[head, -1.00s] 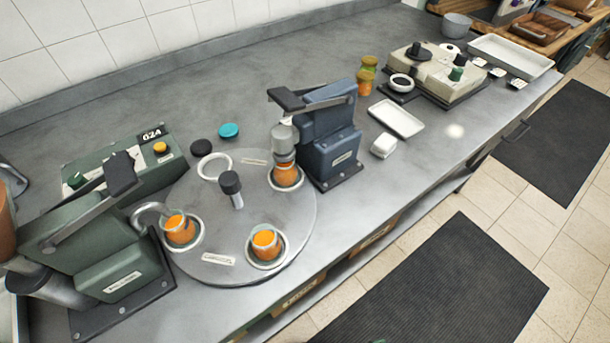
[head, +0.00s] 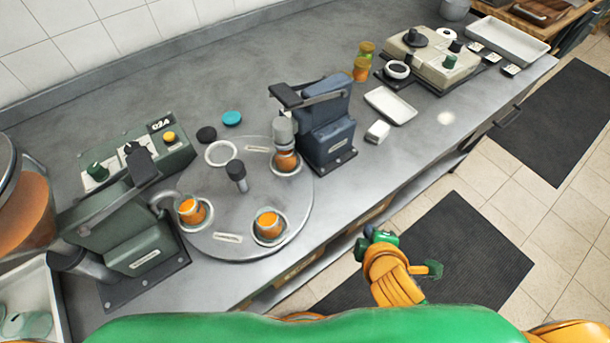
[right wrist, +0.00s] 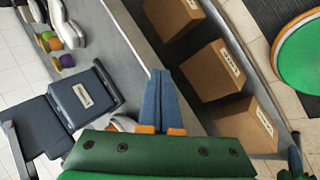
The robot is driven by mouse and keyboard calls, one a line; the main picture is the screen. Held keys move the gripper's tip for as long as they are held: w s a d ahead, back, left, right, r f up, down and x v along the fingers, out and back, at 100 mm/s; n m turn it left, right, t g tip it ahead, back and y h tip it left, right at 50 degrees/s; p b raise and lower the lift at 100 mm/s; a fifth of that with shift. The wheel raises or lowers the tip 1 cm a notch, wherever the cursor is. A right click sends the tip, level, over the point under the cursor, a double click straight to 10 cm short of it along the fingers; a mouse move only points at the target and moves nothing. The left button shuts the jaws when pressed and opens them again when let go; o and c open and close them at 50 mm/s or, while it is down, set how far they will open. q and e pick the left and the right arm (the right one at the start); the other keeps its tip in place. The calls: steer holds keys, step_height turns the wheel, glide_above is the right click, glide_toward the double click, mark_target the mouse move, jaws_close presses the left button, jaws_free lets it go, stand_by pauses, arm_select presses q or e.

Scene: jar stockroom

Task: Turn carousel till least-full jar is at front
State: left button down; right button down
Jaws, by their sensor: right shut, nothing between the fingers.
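The grey round carousel (head: 205,240) sits on the counter with an upright black-topped post (head: 236,171) near its middle. Three jars with orange contents stand in its ring holders: a left jar (head: 191,211), a front jar (head: 268,223) and a back-right jar (head: 286,161) under the blue machine's head. A fourth ring (head: 222,153) at the back looks empty. I cannot compare the fill levels surely. My right gripper (head: 372,236) is off the counter's front edge, right of the carousel and apart from it. Its blue fingers (right wrist: 160,75) are shut and empty. My left gripper is out of view.
The blue machine (head: 328,130) stands right of the carousel, the green machine (head: 140,235) left. A control box (head: 125,160), two loose lids and a white tray (head: 390,105) are on the counter. Cardboard boxes (right wrist: 212,68) sit below it.

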mark_target(294, 173)
steer(key=a+r+n+t+y, duration=0.1)
steer(key=a+n+y, duration=0.1)
steer(key=n, duration=0.6)
steer(key=a+r+n+t+y, duration=0.2)
steer(key=a+n, duration=0.2)
steer(key=n, duration=0.4)
steer(key=a+r+n+t+y, duration=0.2)
steer(key=a+n, duration=0.1)
steer(key=n, duration=0.5)
steer(key=shift+s+a+n, duration=0.2)
steer(key=shift+s+n, duration=0.05)
steer(key=shift+n, duration=0.15)
steer(key=shift+w+a+n, duration=0.1)
steer(key=shift+a+n, duration=0.1)
steer(key=shift+n, duration=0.1)
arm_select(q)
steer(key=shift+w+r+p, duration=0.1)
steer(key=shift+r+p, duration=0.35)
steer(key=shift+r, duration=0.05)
arm_select(e)
steer(key=x, duration=0.4)
steer(key=r+x, duration=0.1)
steer(key=x, duration=0.8)
steer(key=shift+w+a+r, duration=0.2)
steer(key=shift+w, duration=0.15)
